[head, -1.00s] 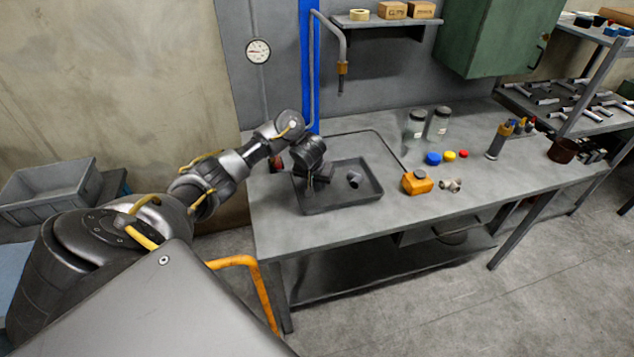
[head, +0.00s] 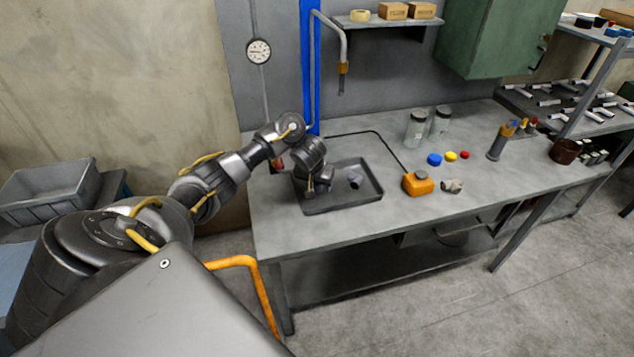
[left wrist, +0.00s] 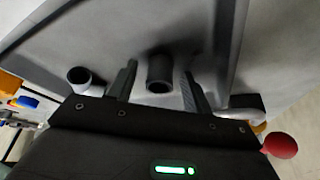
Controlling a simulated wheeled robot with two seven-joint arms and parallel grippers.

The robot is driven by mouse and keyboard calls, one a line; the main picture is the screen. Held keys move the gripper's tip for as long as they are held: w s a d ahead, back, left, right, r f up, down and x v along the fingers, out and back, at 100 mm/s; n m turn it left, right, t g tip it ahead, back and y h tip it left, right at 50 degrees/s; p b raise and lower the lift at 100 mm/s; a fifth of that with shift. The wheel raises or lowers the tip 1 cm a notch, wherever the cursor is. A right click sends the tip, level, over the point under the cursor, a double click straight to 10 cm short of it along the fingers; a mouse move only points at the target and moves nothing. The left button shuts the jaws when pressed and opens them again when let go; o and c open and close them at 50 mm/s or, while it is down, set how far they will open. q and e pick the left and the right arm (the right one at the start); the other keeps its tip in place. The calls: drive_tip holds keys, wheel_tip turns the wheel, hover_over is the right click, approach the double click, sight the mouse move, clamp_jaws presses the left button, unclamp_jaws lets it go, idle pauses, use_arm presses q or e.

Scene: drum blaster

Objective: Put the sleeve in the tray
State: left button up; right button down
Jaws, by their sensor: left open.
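My left gripper (head: 318,186) is over the left part of the dark grey tray (head: 345,207) on the bench. In the left wrist view the left gripper (left wrist: 158,85) is open, with a finger on either side of a short dark hollow sleeve (left wrist: 159,72). The fingers stand apart from the sleeve, with gaps on both sides. The sleeve appears to be upright on the tray floor; its lower end is hard to see. A second short tube (head: 355,181) lies to the right of the gripper in the tray; it also shows in the left wrist view (left wrist: 84,79).
A bent pipe (head: 343,70) hangs behind. The bench's front strip is clear.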

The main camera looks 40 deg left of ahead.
use_arm(q)
drive_tip(key=shift+r, duration=0.35)
drive_tip(key=p+v, duration=0.9)
drive_tip(key=v, duration=0.2)
drive_tip(key=shift+s+r+p, duration=0.25)
drive_tip(key=shift+r+p, duration=0.05)
drive_tip(key=shift+p, duration=0.1)
drive_tip(key=shift+f, duration=0.1)
